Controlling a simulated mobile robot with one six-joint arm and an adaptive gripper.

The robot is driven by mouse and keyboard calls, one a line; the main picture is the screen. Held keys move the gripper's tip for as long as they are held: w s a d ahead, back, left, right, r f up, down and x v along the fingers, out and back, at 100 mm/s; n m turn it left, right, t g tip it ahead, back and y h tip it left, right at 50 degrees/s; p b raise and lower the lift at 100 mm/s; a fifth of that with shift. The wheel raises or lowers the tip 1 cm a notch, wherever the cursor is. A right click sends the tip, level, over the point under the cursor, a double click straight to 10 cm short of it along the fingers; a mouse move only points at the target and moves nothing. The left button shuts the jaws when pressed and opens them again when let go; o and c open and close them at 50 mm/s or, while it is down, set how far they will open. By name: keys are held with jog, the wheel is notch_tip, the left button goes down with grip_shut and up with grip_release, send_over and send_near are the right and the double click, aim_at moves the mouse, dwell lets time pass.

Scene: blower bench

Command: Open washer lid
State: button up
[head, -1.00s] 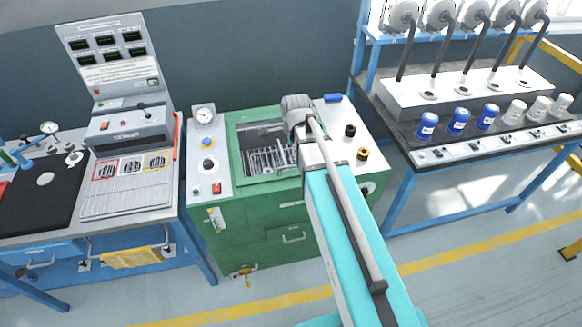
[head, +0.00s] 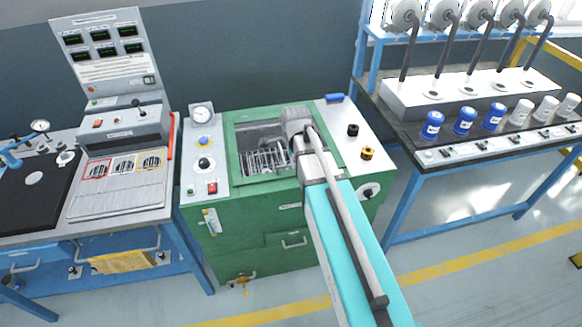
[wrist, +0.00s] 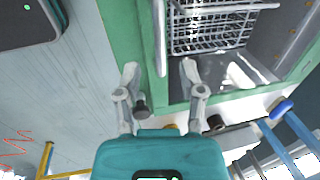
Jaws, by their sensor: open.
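The green washer (head: 275,225) stands in the middle of the head view. Its square top opening (head: 246,140) has a green surround, and a wire basket (head: 262,160) shows inside; it also shows in the wrist view (wrist: 210,30). I cannot tell whether a clear lid panel covers the basket. A pale bar (wrist: 161,40) runs along the opening's edge in the wrist view. My gripper (wrist: 159,72) is open and empty, its fingertips spread either side of the bar's near end. Contact cannot be told. In the head view my arm hides the fingers and the opening's right part.
The washer's left panel has a gauge (head: 201,115), knobs and a red switch (head: 212,188). Black and yellow knobs (head: 367,153) sit on its right. A control bench (head: 120,185) stands left, a bench with blue bottles (head: 464,121) right. Floor in front is clear.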

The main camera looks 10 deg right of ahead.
jog(key=shift+w+f+b, duration=0.2)
jog(key=shift+f+b, duration=0.5)
jog(key=shift+f, duration=0.15)
jog(key=shift+w+f+b, duration=0.15)
jog(key=shift+f+b, duration=0.55)
jog(key=shift+f, duration=0.15)
grip_shut()
